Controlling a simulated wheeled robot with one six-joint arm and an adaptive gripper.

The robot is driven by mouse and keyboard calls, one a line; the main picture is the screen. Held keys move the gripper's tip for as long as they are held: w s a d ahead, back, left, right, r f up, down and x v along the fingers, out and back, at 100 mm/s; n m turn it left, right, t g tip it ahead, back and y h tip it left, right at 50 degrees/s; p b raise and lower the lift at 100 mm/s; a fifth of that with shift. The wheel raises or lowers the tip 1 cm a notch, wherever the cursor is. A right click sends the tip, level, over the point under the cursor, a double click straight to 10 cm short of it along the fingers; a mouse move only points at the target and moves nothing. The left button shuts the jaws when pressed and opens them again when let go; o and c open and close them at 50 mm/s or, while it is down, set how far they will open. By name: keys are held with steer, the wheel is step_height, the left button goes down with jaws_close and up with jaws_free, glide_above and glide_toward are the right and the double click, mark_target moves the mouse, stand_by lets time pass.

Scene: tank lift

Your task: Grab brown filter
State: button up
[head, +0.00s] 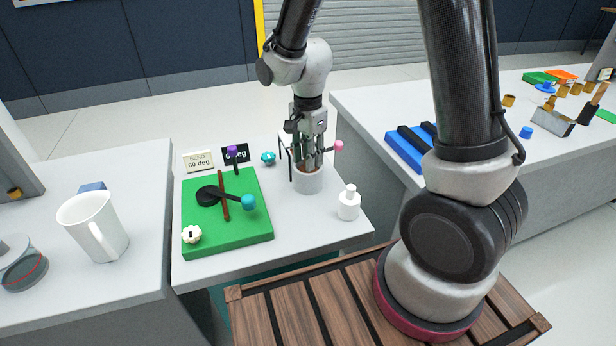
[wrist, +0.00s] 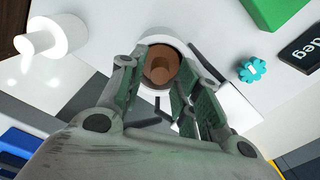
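The brown filter (wrist: 160,64) stands inside a white cylindrical tank (head: 307,183), seen from above in the wrist view. In the head view only a bit of brown (head: 309,168) shows at the tank's mouth. My gripper (head: 307,160) points down into the tank's opening. In the wrist view its fingers (wrist: 163,68) are spread, one on each side of the filter, with the filter's top between them. Small gaps seem to show beside the filter. The filter's lower part is hidden inside the tank.
A white bottle (head: 348,205) stands right of the tank. A green board (head: 250,232) with a black lever lies to the left. A teal knob (head: 268,158) and a pink ball (head: 339,146) are close to the tank. A white mug (head: 95,226) stands on the left table.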

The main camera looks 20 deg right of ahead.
jaws_close()
